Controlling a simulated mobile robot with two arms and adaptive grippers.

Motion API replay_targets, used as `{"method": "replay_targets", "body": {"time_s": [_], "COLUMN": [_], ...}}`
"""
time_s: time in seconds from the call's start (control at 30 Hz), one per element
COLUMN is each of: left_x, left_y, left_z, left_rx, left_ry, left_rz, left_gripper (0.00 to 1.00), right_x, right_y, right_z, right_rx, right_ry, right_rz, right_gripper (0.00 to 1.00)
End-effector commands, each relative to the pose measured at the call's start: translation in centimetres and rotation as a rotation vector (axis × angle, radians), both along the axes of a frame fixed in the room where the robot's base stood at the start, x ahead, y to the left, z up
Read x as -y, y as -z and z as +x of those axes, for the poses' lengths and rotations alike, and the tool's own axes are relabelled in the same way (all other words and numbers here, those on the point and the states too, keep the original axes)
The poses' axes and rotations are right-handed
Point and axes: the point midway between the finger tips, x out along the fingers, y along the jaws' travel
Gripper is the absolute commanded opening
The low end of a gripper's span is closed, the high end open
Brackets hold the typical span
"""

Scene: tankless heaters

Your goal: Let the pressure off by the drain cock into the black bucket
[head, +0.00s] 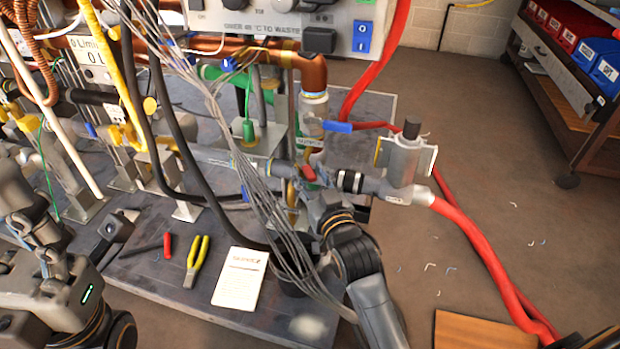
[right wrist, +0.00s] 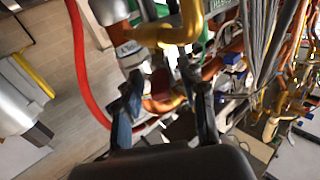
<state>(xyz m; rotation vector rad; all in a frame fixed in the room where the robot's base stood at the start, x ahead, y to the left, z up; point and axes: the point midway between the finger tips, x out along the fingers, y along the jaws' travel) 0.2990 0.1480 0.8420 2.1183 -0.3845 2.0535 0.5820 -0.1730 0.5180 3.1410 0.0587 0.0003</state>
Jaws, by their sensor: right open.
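My right gripper (head: 308,182) is at the pipework below the heater, its fingers around or beside a small red handle (head: 308,173), which seems to be the drain cock; contact cannot be told. In the right wrist view the two fingers of this gripper (right wrist: 168,105) stand apart, with red and copper-coloured parts between or behind them. A dark shape (head: 290,287) on the bench, mostly hidden by my right arm and grey cables, may be the black bucket. My left gripper (head: 40,245) is at the lower left, away from the drain cock; its finger opening is unclear.
Grey cables (head: 262,200) hang across my right arm. Yellow-handled pliers (head: 196,262) and a white paper (head: 240,278) lie on the bench (head: 180,305). A grey cylinder (head: 403,158) and red hose (head: 475,245) stand to the right. A shelf cart (head: 570,85) is far right.

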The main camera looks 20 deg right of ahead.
Motion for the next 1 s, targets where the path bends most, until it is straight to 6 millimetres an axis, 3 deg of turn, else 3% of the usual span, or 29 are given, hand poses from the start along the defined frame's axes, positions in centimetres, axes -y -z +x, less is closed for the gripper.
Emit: {"method": "replay_targets", "body": {"time_s": [0.27, 0.47, 0.5, 0.83, 1.0], "left_x": [0.0, 0.0, 0.0, 0.0, -0.1], "left_y": [-0.1, -0.1, -0.1, -0.2, -0.6], "left_z": [0.0, 0.0, 0.0, 0.0, -0.1], "left_rx": [0.002, 0.002, 0.002, 0.003, -0.003], "left_ry": [0.0, 0.0, 0.0, 0.0, 0.002], "left_rz": [0.0, 0.0, 0.0, 0.0, -0.003], "left_gripper": [0.67, 0.67, 0.67, 0.67, 0.67], "right_x": [0.0, 0.0, 0.0, 0.2, 1.6], "right_y": [0.0, 0.0, 0.0, -0.1, -0.2], "right_z": [0.1, 0.1, 0.1, 0.0, -0.4], "right_rx": [-0.001, -0.001, -0.001, -0.001, -0.002], "right_ry": [0.0, 0.0, 0.0, -0.002, -0.012], "right_rz": [0.0, 0.0, 0.0, -0.001, -0.005], "right_gripper": [0.41, 0.03, 0.0, 0.0, 0.0]}}
